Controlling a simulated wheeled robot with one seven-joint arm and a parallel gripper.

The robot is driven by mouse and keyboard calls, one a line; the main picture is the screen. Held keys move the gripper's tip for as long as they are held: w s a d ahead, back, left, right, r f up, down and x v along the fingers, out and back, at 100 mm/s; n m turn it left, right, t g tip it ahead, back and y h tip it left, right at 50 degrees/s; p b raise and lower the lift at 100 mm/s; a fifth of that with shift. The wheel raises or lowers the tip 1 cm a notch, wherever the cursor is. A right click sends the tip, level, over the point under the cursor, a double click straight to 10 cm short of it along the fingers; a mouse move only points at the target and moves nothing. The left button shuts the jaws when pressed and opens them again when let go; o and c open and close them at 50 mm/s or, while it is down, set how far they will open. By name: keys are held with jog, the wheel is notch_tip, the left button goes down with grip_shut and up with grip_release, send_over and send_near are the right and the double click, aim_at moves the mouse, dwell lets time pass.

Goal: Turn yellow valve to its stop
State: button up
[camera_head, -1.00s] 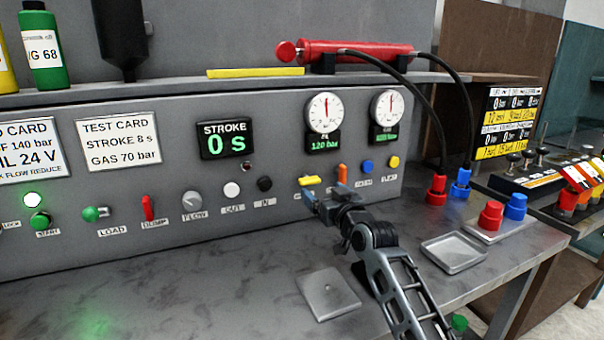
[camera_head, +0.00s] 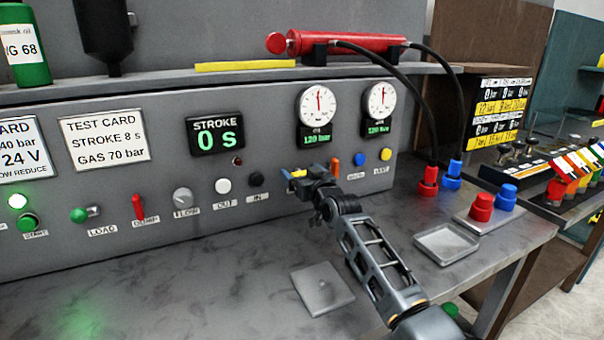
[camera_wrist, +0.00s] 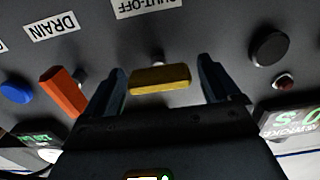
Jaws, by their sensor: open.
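The yellow valve (camera_wrist: 160,79) is a bar-shaped handle on the grey panel, below a label reading SHUT-OFF in the wrist view, where the panel appears upside down. Its bar lies roughly level across the picture. My gripper (camera_wrist: 166,82) is open, with one finger on each side of the handle and a small gap to each. In the head view my gripper (camera_head: 303,181) is at the panel and covers most of the yellow valve (camera_head: 298,173); only a bit of yellow shows.
An orange lever (camera_wrist: 64,92) at DRAIN sits close beside one finger. A blue knob (camera_head: 354,160) and a yellow knob (camera_head: 386,154) are farther right. A black knob (camera_head: 256,179) is to the left. A metal tray (camera_head: 447,244) and a flat plate (camera_head: 322,289) lie on the bench.

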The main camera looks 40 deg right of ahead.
jog(key=c, duration=1)
jog(key=shift+o, duration=0.2)
jog(key=shift+f+b, duration=0.1)
jog(key=shift+b, duration=0.25)
jog(key=n+b, duration=0.2)
jog(key=shift+f+n+b, duration=0.1)
jog(key=shift+n+b, duration=0.3)
jog(key=n+b, duration=0.3)
jog(key=n, duration=0.2)
jog(key=shift+a+b, duration=0.15)
jog(key=shift+b, duration=0.25)
jog(key=n+b, duration=0.1)
jog(key=n, duration=0.9)
jog(key=shift+a+f+b, duration=0.1)
jog(key=shift+a+b, duration=0.05)
jog(key=shift+b, duration=0.15)
